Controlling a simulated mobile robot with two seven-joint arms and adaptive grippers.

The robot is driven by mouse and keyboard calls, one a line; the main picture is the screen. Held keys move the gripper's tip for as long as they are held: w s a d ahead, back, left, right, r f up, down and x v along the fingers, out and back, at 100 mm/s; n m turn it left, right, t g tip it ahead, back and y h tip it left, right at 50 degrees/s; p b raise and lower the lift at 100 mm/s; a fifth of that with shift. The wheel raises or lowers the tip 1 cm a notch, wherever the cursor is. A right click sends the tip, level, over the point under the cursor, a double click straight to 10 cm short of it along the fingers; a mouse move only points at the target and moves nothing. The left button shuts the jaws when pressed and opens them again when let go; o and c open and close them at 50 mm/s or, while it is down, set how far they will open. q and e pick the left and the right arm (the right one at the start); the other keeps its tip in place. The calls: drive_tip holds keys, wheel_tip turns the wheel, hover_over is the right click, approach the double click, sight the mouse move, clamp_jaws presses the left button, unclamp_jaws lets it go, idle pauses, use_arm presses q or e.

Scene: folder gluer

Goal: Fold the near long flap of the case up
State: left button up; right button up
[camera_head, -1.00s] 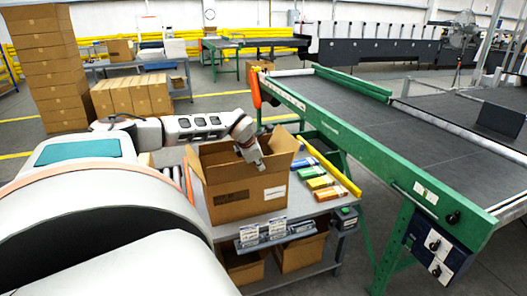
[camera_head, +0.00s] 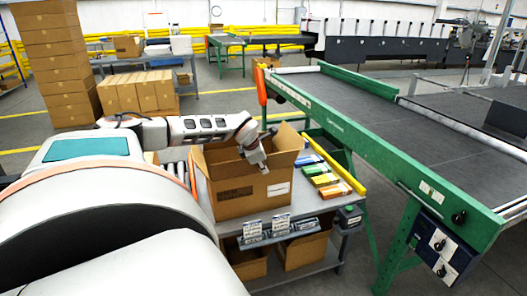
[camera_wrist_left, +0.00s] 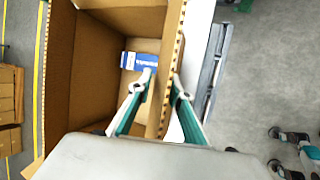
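The open brown case (camera_head: 235,198) stands on the grey workbench, with cardboard panels standing up around its mouth. My left gripper (camera_head: 263,170) points down at the near long side's top edge, towards the right. In the left wrist view, the green-sided fingers of my left gripper (camera_wrist_left: 164,82) are apart, on either side of a near upright cardboard panel (camera_wrist_left: 168,60). Whether either finger touches it I cannot tell. A blue-and-white carton (camera_wrist_left: 138,62) lies inside the case. The fold line of the near flap is not clear.
Blue, green and orange cartons (camera_head: 323,180) lie right of the case on the workbench (camera_head: 205,193), beside a yellow rail (camera_head: 338,172). A green-framed conveyor (camera_head: 400,165) stands to the right.

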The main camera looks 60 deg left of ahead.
use_arm(q)
drive_tip(key=shift+d+r, duration=0.2)
drive_tip(key=shift+r, duration=0.25)
drive_tip(key=shift+s+r, duration=0.1)
drive_tip(key=shift+r, duration=0.25)
drive_tip(key=v, duration=1.1)
drive_tip(key=shift+s, duration=0.2)
drive_tip(key=shift+d, duration=0.15)
